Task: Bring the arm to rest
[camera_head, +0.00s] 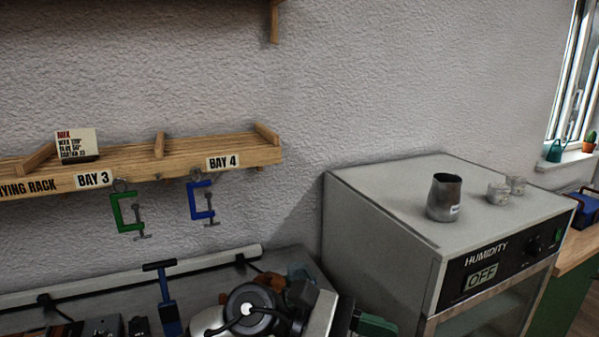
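Neither of my grippers can be made out in the head view. A white and black rounded object with a round cap stands at the bottom middle, cut off by the lower edge. No gripper fingers show there.
A wooden drying rack (205,147) holds a small card (78,144); green (126,212) and blue (201,201) clamps hang below. A humidity cabinet (385,215), display reading OFF, bears a metal jug (444,197) and two small jars. A blue T-handled tool (166,300) stands lower left.

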